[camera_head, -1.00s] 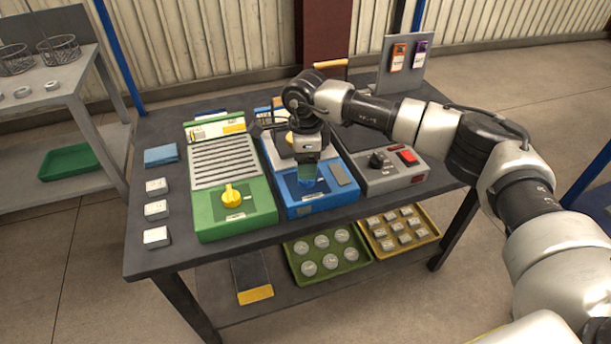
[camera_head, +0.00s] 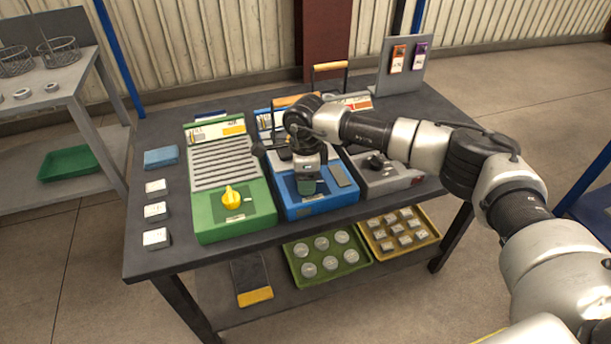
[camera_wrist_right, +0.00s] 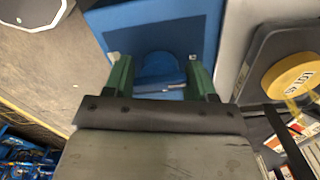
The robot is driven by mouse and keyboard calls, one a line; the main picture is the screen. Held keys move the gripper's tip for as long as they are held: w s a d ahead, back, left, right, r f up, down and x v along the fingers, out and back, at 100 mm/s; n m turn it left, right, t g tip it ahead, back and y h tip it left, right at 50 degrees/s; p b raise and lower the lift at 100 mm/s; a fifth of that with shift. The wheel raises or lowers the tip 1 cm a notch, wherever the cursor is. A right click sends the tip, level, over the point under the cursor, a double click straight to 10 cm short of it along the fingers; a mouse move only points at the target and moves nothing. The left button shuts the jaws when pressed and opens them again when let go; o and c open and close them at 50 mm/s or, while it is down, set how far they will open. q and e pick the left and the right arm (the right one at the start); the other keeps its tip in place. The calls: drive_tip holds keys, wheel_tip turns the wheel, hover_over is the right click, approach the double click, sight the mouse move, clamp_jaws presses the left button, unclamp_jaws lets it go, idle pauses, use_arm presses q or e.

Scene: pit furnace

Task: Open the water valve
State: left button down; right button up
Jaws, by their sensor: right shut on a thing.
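A blue unit (camera_head: 318,207) with a dark recessed front panel stands on the dark table, between a green unit and a grey one. My right gripper (camera_head: 306,186) points down over this panel, its green fingers low at the panel. In the right wrist view, a round blue knob (camera_wrist_right: 160,66) sits between the two green fingers, and my right gripper (camera_wrist_right: 160,82) is shut on it. In the head view the gripper hides most of the knob. Any marking of the knob's position is hidden. My left gripper is not in view.
The green unit (camera_head: 235,220) with a yellow knob (camera_head: 231,198) stands close on the left. The grey control box (camera_head: 388,181) stands close on the right, partly behind my arm. Three small blocks lie along the table's left side. Trays of parts lie on the lower shelf.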

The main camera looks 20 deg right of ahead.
drive_tip(key=shift+m, duration=0.4)
drive_tip(key=m, duration=0.4)
drive_tip(key=shift+m+p, duration=0.3)
drive_tip(key=m, duration=0.3)
drive_tip(key=shift+r+m+p, duration=0.1)
drive_tip(key=shift+m+p, duration=0.2)
drive_tip(key=shift+p, duration=0.05)
drive_tip(key=m, duration=0.2)
drive_tip(key=shift+m+p, duration=0.35)
drive_tip(key=shift+m, duration=0.05)
drive_tip(key=m+p, duration=0.1)
drive_tip(key=m, duration=0.3)
drive_tip(key=shift+w+d, duration=0.1)
use_arm(q)
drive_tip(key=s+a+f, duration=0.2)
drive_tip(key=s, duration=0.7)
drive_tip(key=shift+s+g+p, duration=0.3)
drive_tip(key=shift+p, duration=0.1)
use_arm(e)
drive_tip(key=shift+m, duration=1.1)
